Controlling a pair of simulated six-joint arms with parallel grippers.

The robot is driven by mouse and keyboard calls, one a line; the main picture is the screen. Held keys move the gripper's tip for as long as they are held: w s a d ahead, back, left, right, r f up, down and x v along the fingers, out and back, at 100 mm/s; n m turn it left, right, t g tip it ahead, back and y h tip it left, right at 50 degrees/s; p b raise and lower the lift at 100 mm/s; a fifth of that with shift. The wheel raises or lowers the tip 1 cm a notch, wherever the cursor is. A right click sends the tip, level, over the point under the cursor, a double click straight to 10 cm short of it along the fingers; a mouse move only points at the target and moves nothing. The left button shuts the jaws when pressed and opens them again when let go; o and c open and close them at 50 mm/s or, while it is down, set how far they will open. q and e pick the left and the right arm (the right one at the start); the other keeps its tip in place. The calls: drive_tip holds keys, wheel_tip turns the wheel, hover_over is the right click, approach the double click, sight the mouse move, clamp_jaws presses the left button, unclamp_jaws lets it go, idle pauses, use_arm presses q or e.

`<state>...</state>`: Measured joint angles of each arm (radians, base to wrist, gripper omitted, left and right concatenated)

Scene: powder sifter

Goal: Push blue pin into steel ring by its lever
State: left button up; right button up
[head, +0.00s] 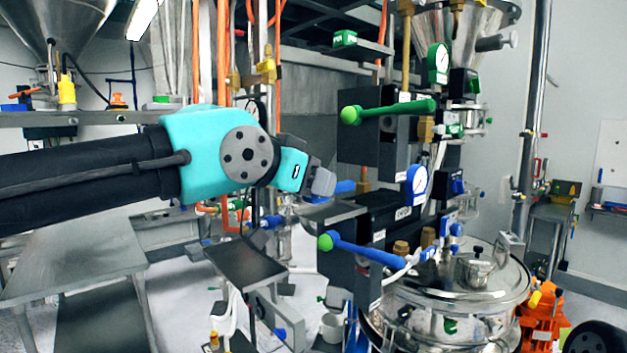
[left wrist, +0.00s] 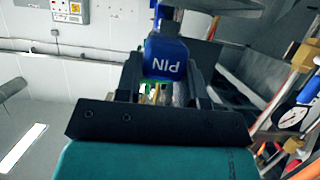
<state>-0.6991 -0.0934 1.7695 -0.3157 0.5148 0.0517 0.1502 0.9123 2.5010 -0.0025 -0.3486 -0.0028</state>
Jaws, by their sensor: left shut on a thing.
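A blue block marked PIN (left wrist: 166,58) sits between the fingers of my left gripper (left wrist: 160,85) in the left wrist view. In the head view my left gripper (head: 322,182) comes in from the left and is shut on it. A little blue (head: 345,187) shows just beyond the fingertips, beside dark machine blocks. I cannot tell how far the pin is from any ring; the gripper and machine hide this. A blue lever (head: 370,252) with a green knob stands lower right of the gripper. My right gripper is not in view.
A green lever (head: 398,108) sticks out above right of the gripper. A green PIN block (head: 345,38) is higher up. A steel vessel (head: 450,300) stands lower right. A dark plate (head: 245,265) lies below my left arm. Pipes and gauges crowd the space.

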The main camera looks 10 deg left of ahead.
use_arm(q)
drive_tip(key=s+d+r, duration=0.1)
drive_tip(key=s+d, duration=0.1)
drive_tip(key=s, duration=0.8)
drive_tip(key=shift+s, duration=0.3)
drive_tip(key=shift+d, duration=0.1)
